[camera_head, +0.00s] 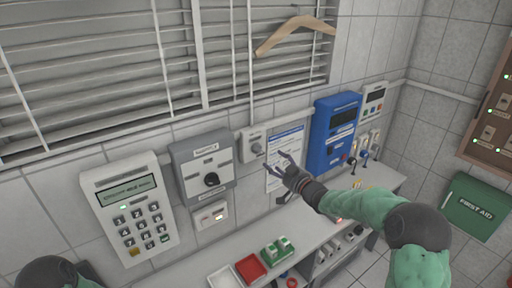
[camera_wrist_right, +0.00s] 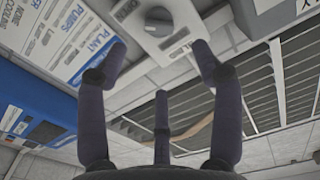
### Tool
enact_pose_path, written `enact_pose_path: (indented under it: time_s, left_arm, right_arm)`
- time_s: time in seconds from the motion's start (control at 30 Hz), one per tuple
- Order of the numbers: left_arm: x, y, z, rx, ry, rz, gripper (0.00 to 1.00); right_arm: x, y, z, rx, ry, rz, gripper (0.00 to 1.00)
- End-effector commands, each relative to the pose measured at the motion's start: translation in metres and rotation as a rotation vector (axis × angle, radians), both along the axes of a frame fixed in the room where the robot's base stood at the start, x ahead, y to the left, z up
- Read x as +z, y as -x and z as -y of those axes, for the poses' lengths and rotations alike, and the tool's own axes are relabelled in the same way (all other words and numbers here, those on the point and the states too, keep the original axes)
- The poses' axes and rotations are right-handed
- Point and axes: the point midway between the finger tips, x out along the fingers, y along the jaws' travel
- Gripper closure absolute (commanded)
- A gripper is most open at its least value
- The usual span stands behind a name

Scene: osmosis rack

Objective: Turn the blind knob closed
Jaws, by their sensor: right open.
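The blind knob (camera_wrist_right: 158,20) is a round grey dial on a small pale box labelled OPEN and BLIND in the right wrist view. In the head view the knob (camera_head: 256,148) sits on its wall box (camera_head: 250,134), between a grey dial unit and a notice. I cannot tell which way it points. My right gripper (camera_head: 275,161) is open and empty just right of the box; its fingers (camera_wrist_right: 160,62) spread below the knob in the wrist view, apart from it. My left gripper is not in view; only part of my left arm shows at lower left.
Slatted blinds (camera_head: 100,75) cover the window above, with a wooden hanger (camera_head: 295,33). A keypad panel (camera_head: 130,205), a grey dial unit (camera_head: 203,165) and a blue device (camera_head: 333,132) are on the wall. A red tray (camera_head: 250,267) lies on the bench below.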

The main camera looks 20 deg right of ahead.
Motion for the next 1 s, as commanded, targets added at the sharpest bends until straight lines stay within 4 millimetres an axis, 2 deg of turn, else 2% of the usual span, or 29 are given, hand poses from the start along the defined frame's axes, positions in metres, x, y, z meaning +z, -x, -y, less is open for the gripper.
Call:
enact_pose_path:
  time_s: [0.4,0.6,0.8,1.0]
  left_arm:
    - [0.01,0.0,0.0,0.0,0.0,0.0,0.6]
    - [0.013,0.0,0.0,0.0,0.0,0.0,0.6]
    - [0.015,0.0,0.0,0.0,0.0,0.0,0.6]
    - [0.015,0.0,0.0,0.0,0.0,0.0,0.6]
  right_arm:
    - [-0.002,-0.06,-0.023,0.001,0.0,-0.002,0.34]
    - [-0.001,-0.083,-0.031,0.001,-0.002,-0.002,0.34]
    - [-0.002,-0.094,-0.035,-0.001,-0.001,-0.003,0.34]
    - [-0.002,-0.095,-0.035,-0.001,-0.001,-0.003,0.34]
